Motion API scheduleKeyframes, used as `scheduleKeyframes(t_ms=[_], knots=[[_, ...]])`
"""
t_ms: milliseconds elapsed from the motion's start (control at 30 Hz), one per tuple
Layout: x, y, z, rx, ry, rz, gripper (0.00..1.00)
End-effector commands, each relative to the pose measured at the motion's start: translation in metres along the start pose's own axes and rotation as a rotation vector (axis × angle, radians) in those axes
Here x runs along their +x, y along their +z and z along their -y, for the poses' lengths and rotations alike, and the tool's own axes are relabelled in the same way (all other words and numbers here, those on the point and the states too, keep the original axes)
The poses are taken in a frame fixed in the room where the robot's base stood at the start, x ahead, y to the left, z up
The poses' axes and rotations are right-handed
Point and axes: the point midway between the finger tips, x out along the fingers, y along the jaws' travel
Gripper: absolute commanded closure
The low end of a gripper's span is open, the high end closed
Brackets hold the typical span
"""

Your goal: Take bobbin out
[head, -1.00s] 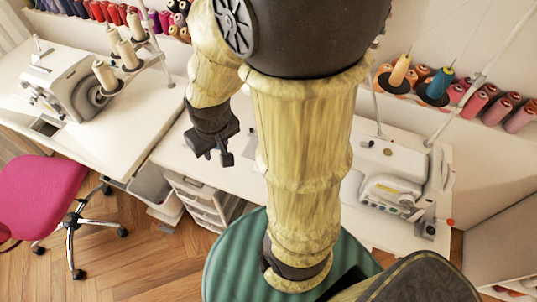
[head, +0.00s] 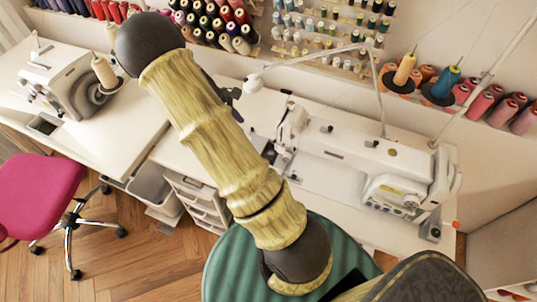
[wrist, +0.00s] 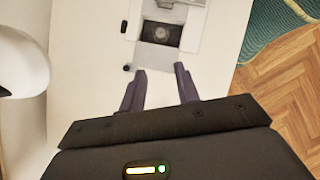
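A white sewing machine (head: 335,160) stands on the white table right of centre in the head view. In the wrist view a dark square opening (wrist: 161,34) in a pale metal plate (wrist: 158,55) has a small round shape inside. This may be the bobbin, but it is too small to tell. My gripper (wrist: 161,73) is open and empty, its two dark fingers apart. In the wrist view the opening lies just beyond the fingertips, roughly between them. In the head view the gripper is mostly hidden behind my arm, with a dark part showing beside the machine's left end.
A second machine (head: 65,80) stands on the left table. Thread cones (head: 405,68) stand on holders at the back right. A thin lamp-like arm (head: 315,55) reaches over the table behind my arm. A pink chair (head: 38,195) and a green round stool (head: 235,265) stand in front.

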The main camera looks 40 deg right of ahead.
Motion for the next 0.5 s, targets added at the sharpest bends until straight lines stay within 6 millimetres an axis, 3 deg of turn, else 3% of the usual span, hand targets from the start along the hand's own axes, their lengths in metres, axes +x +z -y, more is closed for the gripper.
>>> scheduleKeyframes(t_ms=[300, 500], knots=[[0.005, 0.004, -0.001, 0.011, -0.006, -0.001, 0.68], [0.029, 0.002, 0.002, 0.005, -0.005, 0.001, 0.68]])
